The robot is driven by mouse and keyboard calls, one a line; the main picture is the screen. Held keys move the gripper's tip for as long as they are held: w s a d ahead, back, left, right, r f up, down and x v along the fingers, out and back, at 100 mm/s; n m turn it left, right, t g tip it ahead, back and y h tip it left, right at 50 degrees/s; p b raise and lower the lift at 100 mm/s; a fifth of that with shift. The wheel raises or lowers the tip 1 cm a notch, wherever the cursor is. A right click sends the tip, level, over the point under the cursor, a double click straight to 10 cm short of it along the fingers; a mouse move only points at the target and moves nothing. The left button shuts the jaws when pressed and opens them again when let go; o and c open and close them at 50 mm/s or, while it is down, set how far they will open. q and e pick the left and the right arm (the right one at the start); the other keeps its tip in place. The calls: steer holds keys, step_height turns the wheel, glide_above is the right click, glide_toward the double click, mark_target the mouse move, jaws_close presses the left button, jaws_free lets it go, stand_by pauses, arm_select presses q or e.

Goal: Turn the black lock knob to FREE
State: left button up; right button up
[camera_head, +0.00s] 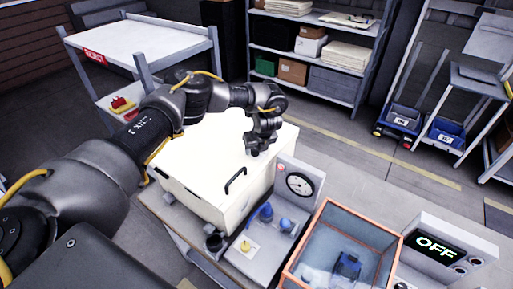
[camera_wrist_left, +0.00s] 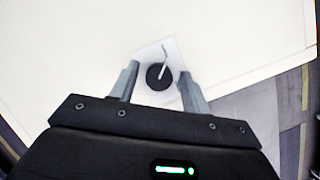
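The black lock knob (camera_wrist_left: 158,77) shows in the left wrist view as a round disc on a light grey plate (camera_wrist_left: 151,56). A pale pointer line runs from it toward the top of the picture. My left gripper (camera_wrist_left: 160,70) is open, with one finger on each side of the knob. I cannot tell whether the fingers touch it. In the head view my left gripper (camera_head: 257,150) points down over the top of a cream cabinet (camera_head: 205,160), near its right back corner. The knob is hidden there by the gripper. No FREE marking is readable. My right gripper is not in view.
Right of the cabinet stand a grey panel with a round gauge (camera_head: 299,184) and blue knobs, an orange-framed clear box (camera_head: 335,215), and a unit reading OFF (camera_head: 437,248). A black handle (camera_head: 236,180) is on the cabinet's front. A white cart (camera_head: 140,42) and shelves stand behind.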

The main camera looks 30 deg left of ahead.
arm_select(q)
steer(key=shift+d+r, duration=0.1)
steer(key=shift+d, duration=0.05)
steer(key=c, duration=0.8)
steer(key=shift+s, duration=0.1)
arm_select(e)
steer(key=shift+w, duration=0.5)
